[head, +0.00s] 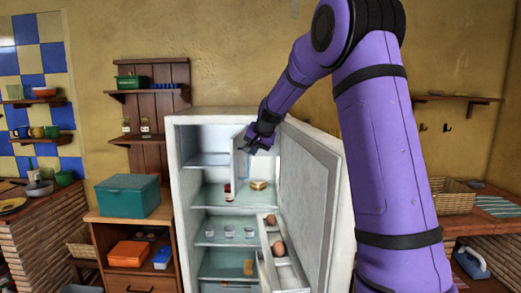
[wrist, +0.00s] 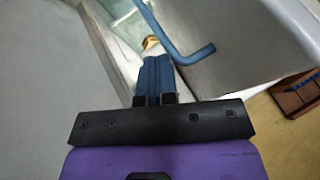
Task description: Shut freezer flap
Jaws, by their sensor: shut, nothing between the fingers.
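The freezer flap (head: 239,163) is a pale panel at the top of the open fridge, in the head view. It stands swung out, and the freezer compartment (head: 207,139) is uncovered to its left. My gripper (head: 246,147) is at the flap's upper part, between it and the open fridge door (head: 307,185). In the wrist view my gripper (wrist: 155,60) has its fingers together and empty. A bent blue bar (wrist: 185,50) is close by the fingertips, in front of a pale panel (wrist: 240,60). I cannot tell whether the fingers touch either.
The fridge (head: 176,200) holds jars and food on its shelves, and eggs (head: 278,247) sit in the door rack. A wooden cabinet with a teal box (head: 127,196) stands to the left. A counter with a basket (head: 452,197) is at the right.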

